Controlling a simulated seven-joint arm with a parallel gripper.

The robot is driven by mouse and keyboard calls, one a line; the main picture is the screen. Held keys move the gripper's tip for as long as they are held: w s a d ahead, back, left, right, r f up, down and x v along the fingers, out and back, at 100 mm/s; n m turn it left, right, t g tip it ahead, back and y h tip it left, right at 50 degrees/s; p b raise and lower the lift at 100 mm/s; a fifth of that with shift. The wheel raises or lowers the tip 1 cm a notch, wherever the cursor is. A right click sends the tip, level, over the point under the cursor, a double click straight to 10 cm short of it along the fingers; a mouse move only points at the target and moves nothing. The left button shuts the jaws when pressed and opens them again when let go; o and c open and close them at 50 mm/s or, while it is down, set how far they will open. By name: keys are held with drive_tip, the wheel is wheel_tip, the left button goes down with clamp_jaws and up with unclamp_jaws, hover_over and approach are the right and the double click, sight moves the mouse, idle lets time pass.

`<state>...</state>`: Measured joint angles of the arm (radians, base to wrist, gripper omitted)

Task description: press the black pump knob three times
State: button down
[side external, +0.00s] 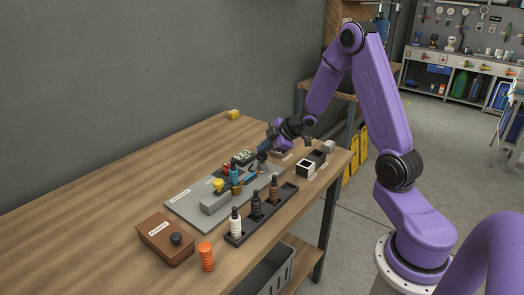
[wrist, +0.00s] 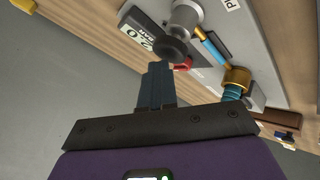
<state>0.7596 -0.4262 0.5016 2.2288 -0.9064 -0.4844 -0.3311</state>
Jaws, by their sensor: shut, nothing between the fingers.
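A black knob (wrist: 172,48) sits on a grey cylinder (wrist: 187,16) in the wrist view, beside a digital readout. I take it as the pump knob. In the side view a dark knob (side external: 262,155) stands at the far end of the grey panel, close to my gripper. My gripper (wrist: 157,68) is shut and empty, its fingertips just beside the black knob in the wrist view. I cannot tell whether they touch it. In the side view my gripper (side external: 272,131) is above the panel's far end.
The grey panel (side external: 185,206) carries a yellow knob (side external: 218,185) and coloured fittings. The left of the wooden table is clear.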

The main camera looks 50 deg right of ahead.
sight(264, 155)
drive_tip(key=shift+f, duration=0.25)
idle(0.4)
drive_tip(key=shift+r, duration=1.7)
drive_tip(key=shift+r, duration=0.1)
drive_tip(key=shift+r, duration=2.45)
drive_tip(key=shift+r, duration=0.1)
wheel_tip(264, 155, up, 4)
drive_tip(key=shift+f, duration=0.2)
idle(0.5)
